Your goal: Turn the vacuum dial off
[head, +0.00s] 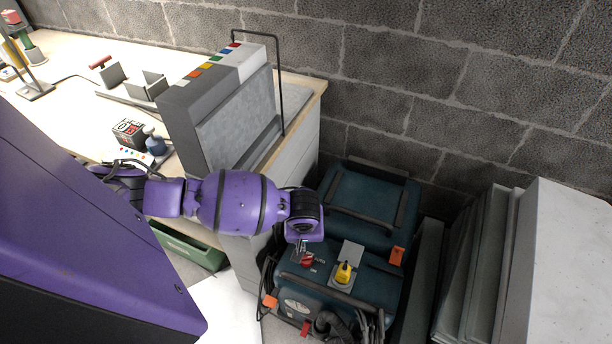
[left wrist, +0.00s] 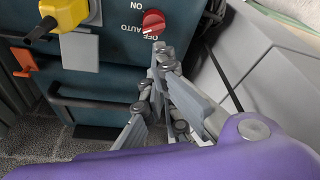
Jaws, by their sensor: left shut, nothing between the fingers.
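The vacuum (head: 385,285) is a dark teal unit on the floor right of the bench. Its red dial (head: 307,260) is on the top panel, close to my left gripper (head: 301,246). In the left wrist view the round red dial (left wrist: 153,22) has ON, AUTO and OFF printed around it. A pale mark shows on its lower-left edge, toward the AUTO and OFF lettering; I cannot tell which it points at. My left gripper (left wrist: 163,52) is shut and empty, its tips just below the dial; I cannot tell whether they touch it. My right gripper is not in view.
A yellow plug (head: 343,272) sits on a grey plate beside the dial. Orange latches (head: 397,256) and black hoses (head: 335,325) are on the vacuum. The bench (head: 85,85) holds a grey panel box (head: 215,110). Grey panels (head: 480,265) stand close on the right.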

